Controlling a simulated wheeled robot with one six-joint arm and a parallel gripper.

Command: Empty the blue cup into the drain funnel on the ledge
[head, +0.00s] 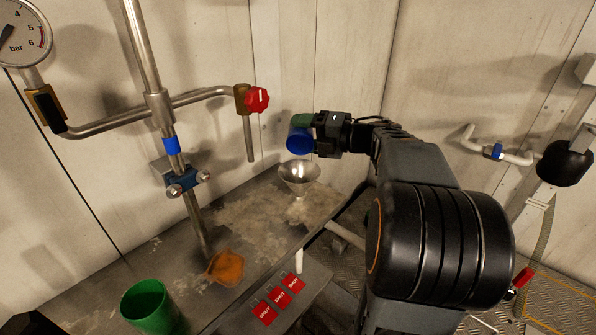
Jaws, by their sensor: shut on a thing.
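The blue cup (299,143) is held by my gripper (308,130) above the ledge (225,216). Its blue round face is turned toward the camera, so the cup looks tipped well over. A green part shows just above it, at the fingers. The drain funnel (299,175), a pale metal cone with a wide mouth, stands on the ledge just below the cup. The cup appears above the funnel mouth and apart from it. I cannot see any liquid leaving the cup, and its inside is not clear.
A green cup (149,305) stands at the front left. A steel pipe (145,60) with a red-knobbed valve (256,100) rises left of the funnel. A pressure gauge (22,32) is at upper left.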

